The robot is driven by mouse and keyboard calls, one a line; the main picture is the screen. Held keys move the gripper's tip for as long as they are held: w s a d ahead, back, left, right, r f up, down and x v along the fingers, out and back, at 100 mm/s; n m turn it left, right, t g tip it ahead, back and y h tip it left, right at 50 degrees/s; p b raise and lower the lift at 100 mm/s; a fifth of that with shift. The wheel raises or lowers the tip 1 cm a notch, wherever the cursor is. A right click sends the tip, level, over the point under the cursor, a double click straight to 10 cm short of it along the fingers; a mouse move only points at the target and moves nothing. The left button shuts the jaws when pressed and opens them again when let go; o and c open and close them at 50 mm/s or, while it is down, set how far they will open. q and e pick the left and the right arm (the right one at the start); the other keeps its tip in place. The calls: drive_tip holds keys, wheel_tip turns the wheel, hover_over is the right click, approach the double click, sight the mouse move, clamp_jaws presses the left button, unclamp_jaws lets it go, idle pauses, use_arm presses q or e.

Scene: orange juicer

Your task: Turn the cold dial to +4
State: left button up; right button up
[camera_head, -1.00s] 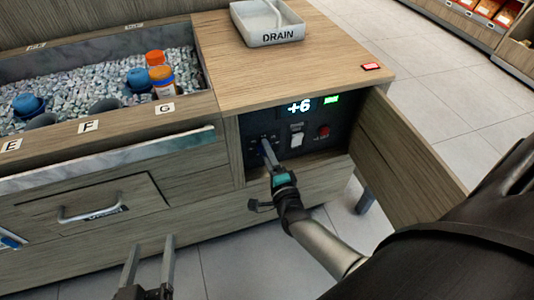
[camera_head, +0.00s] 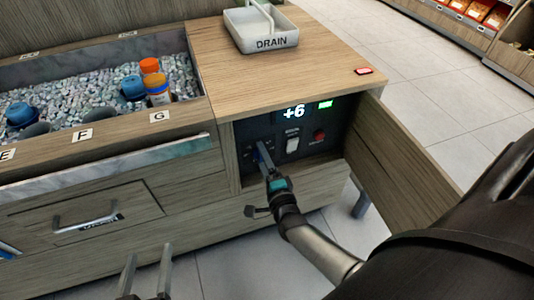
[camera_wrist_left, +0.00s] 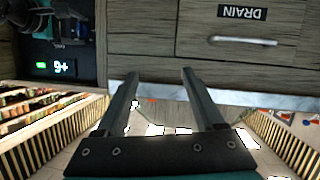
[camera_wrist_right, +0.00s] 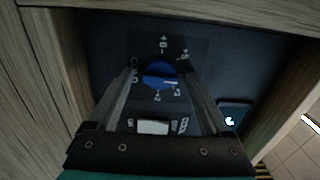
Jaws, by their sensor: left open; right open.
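The cold dial is a blue round knob (camera_wrist_right: 158,74) with a pale pointer mark and a scale of numbers around it, on the dark control panel (camera_wrist_right: 215,60). In the head view, my right gripper (camera_head: 261,150) reaches into the open compartment at the dial and partly hides it. In the right wrist view, its open fingers (camera_wrist_right: 158,84) lie on either side of the knob; I cannot tell whether they touch it. The lit display (camera_head: 293,112) reads +6. My left gripper (camera_head: 147,266) is open and empty in front of the drawers.
An open wooden door (camera_head: 405,155) stands right of the panel. A white switch (camera_head: 292,140) and a red button (camera_head: 319,136) sit beside the dial.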

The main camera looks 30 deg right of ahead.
drive_tip(key=shift+s+a, duration=0.1)
drive_tip(key=shift+s, duration=0.3)
use_arm(q)
drive_tip(key=s+a+g+y+p, duration=0.4)
drive_tip(key=a+g, duration=0.3)
drive_tip(key=a, duration=0.2)
drive_tip(key=shift+s+f+g+p, duration=0.3)
drive_tip(key=shift+s+f+g, duration=0.15)
drive_tip(key=shift+s, duration=0.1)
use_arm(e)
drive_tip(key=v, duration=1.4)
drive_tip(key=shift+s, duration=0.15)
drive_tip(key=shift+a, duration=0.15)
